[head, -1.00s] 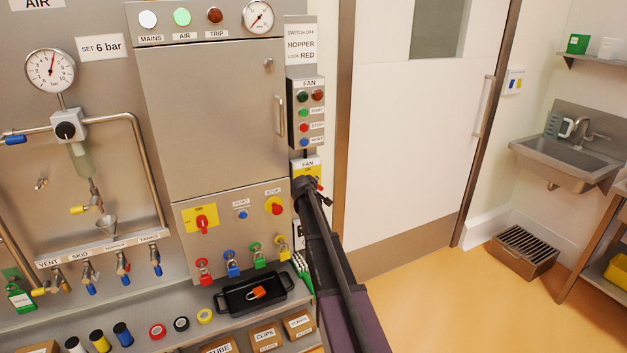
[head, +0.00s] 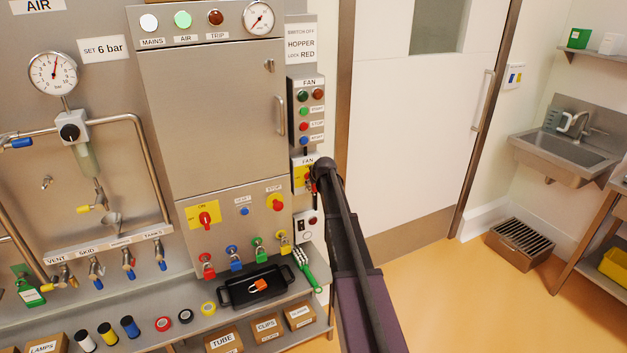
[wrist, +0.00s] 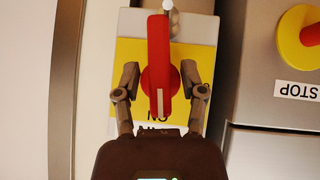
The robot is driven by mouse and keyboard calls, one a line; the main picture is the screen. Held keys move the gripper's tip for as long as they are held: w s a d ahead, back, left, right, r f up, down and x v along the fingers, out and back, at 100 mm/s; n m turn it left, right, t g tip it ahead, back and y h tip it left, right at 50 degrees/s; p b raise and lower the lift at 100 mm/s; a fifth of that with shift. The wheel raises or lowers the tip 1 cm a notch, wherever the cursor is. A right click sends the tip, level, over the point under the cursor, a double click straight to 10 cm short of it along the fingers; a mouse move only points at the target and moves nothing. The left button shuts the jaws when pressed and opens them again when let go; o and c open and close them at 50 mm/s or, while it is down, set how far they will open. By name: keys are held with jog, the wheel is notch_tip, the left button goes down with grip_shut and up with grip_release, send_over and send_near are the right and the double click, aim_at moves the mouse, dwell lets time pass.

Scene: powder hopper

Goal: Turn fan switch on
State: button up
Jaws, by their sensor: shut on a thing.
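The fan switch has a red handle on a yellow plate (head: 297,174), below the FAN label on the narrow panel right of the cabinet. My arm hides part of it in the head view. In the wrist view the red handle (wrist: 159,70) stands lengthwise in the picture, with a white mark at its lower end, over the yellow plate (wrist: 126,55). My gripper (wrist: 160,78) has one finger on each side of the handle's hub and is shut on it. In the head view my gripper (head: 314,181) is at the switch, its fingers mostly hidden.
Above is a FAN button box (head: 310,110). Left is a cabinet with red-on-yellow switches; its STOP switch (wrist: 300,38) shows in the wrist view. Below are padlocks, a black tray (head: 238,298) and a green-handled brush (head: 307,270). Clear floor lies right, before the door.

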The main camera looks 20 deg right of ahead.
jog(key=shift+m+y, duration=0.4)
jog(key=shift+y, duration=0.4)
jog(key=o, duration=0.8)
jog(key=shift+c, duration=0.2)
jog(key=shift+h, duration=0.4)
